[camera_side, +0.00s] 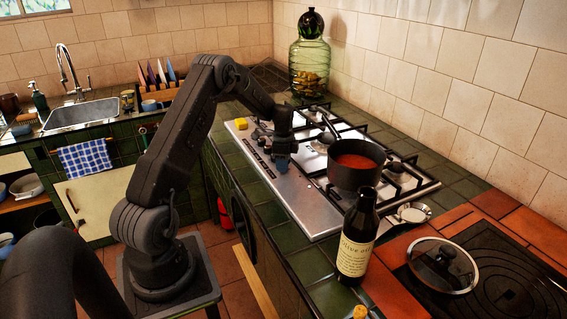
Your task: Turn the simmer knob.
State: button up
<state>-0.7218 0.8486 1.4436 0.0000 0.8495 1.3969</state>
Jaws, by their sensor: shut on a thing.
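The steel gas hob (312,207) is set into the green tiled counter, with its controls along the left edge. My gripper (281,160) points down at that control strip, with its jaws shut on the simmer knob. The jaws cover most of the knob, so its pointer and turn angle cannot be read. Bluish parts show at the fingertips; I cannot tell whether they are finger pads or knob.
A dark pot of red sauce (356,162) stands on the hob, right of my gripper. A wine bottle (357,240) stands at the front counter edge. A yellow block (241,124) sits behind my gripper.

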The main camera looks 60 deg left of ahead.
jog(key=o, duration=0.9)
jog(key=shift+r, duration=0.15)
notch_tip(320, 180, up, 14)
jog(key=shift+f, duration=0.2)
dwell(0.4)
jog(key=s+d+r+n+t, duration=0.1)
jog(key=s+d+r, duration=0.1)
jog(key=d+r, duration=0.35)
jog(key=s+d+r+n+t+y, duration=0.1)
jog(key=s+d+r, duration=0.15)
jog(key=d, duration=0.65)
jog(key=s+d+r+n+t, duration=0.1)
jog(key=d+r+n, duration=0.1)
jog(key=d+r, duration=0.35)
jog(key=s+d+f+n+t, duration=0.1)
jog(key=s+d, duration=0.4)
jog(key=s+d+f+n, duration=0.1)
jog(key=s+d, duration=0.4)
jog(key=s, duration=0.1)
jog(key=s+d+f+n+t+h, duration=0.1)
jog(key=s+d, duration=0.4)
jog(key=shift+s+d+n+t, duration=0.15)
jog(key=shift+d+n+t, duration=0.15)
jog(key=shift+n, duration=0.1)
